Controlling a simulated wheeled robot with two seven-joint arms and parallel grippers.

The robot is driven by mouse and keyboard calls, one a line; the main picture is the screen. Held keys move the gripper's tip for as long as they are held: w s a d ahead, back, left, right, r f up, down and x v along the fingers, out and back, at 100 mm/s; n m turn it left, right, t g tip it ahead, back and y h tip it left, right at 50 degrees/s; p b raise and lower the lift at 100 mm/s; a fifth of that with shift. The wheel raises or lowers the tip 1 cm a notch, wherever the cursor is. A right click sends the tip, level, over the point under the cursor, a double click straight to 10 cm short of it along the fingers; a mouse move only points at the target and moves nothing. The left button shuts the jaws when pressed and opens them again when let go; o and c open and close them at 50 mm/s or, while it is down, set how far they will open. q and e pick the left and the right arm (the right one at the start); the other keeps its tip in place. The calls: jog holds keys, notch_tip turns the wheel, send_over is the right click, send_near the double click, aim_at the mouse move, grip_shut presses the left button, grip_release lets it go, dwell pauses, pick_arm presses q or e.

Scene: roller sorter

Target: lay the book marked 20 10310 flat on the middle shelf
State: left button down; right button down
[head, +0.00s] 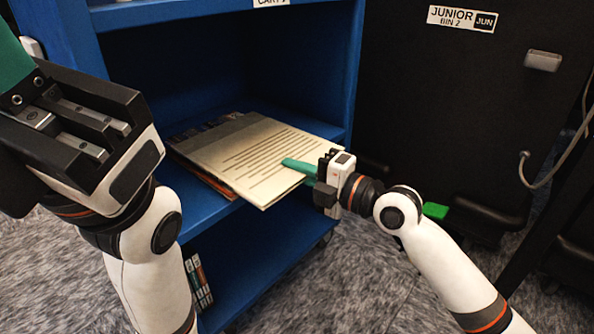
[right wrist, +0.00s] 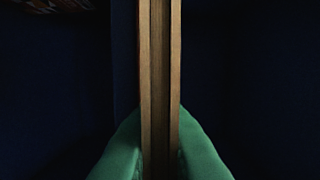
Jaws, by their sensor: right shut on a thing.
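A cream book (head: 255,150) with rows of printed lines on its upper face lies roughly level at the middle shelf (head: 190,222) of the blue cart, its near corner jutting past the front edge. No number can be read on it. My right gripper (head: 303,170) is shut on its right side, green fingers above and below. In the right wrist view the book's edge (right wrist: 160,75) stands between the two green fingers (right wrist: 160,150). My left gripper (head: 65,120) is at the upper left, in front of the cart; its fingertips are mostly out of frame.
Darker flat books (head: 205,180) show under and behind the cream book. Several thin books (head: 198,280) stand on the bottom shelf. A dark bin (head: 450,110) labelled JUNIOR BIN 2 stands to the right. A green object (head: 435,211) is near its base.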

jog(key=shift+r, duration=0.15)
jog(key=c, duration=1.4)
grip_release()
jog(key=shift+c, duration=0.2)
jog(key=shift+f, duration=0.2)
jog(key=p+v, duration=0.2)
jog(key=v, duration=1)
jog(key=shift+r, duration=0.15)
